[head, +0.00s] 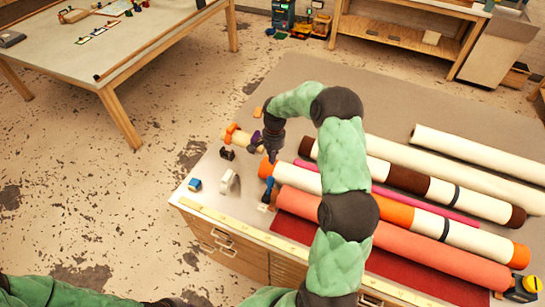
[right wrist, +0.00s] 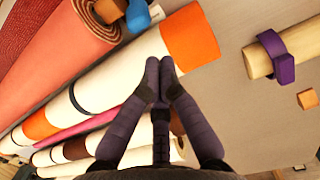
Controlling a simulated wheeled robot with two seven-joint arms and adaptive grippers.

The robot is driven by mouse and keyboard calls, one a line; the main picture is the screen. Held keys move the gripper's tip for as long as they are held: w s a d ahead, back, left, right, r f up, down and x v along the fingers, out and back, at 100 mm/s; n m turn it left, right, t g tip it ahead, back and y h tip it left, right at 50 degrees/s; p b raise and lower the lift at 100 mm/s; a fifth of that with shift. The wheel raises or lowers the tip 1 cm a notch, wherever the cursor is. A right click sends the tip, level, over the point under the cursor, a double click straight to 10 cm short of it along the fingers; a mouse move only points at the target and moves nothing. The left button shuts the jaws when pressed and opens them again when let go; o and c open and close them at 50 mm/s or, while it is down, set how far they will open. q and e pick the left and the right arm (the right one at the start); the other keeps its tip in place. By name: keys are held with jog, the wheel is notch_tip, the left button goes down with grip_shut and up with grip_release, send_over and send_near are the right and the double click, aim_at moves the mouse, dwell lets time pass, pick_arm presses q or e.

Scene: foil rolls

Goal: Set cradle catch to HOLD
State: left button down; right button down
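No HOLD marking is readable, and I cannot tell for sure which part is the cradle catch. A short pale roll (head: 243,139) with a purple band (head: 257,138) lies at the table's far left. In the right wrist view the purple band (right wrist: 276,56) wraps the pale roll (right wrist: 257,62) at right. My right gripper (head: 272,157) points down beside that roll, above the end of an orange-ended white roll. In the right wrist view its dark fingertips (right wrist: 160,66) are together with nothing between them. My left gripper is out of view; only part of the left arm shows.
A blue piece (right wrist: 138,15) sits by the coral roll (right wrist: 68,45). A white holder (head: 229,182), a blue block (head: 195,184) and a dark piece (head: 227,154) stand near the table's left edge. Several long rolls fill the right side. Bare grey surface (head: 300,80) lies behind.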

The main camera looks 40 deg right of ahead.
aim_at(271, 170)
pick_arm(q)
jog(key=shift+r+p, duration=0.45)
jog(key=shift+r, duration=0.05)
pick_arm(e)
jog(key=f, duration=0.7)
jog(key=shift+s+a, duration=0.2)
jog(key=shift+a, duration=0.15)
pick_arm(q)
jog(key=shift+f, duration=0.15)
pick_arm(e)
jog(key=shift+a+b, duration=0.1)
jog(key=shift+b, duration=0.25)
jog(key=shift+s+a+r+b, duration=0.15)
jog(key=shift+b, duration=0.2)
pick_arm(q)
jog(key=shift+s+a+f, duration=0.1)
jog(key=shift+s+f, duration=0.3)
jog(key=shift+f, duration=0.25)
pick_arm(e)
jog(key=shift+h, duration=0.3)
pick_arm(q)
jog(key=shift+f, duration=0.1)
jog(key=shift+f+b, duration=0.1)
jog(key=shift+b, duration=0.2)
pick_arm(e)
jog(key=shift+t, duration=0.3)
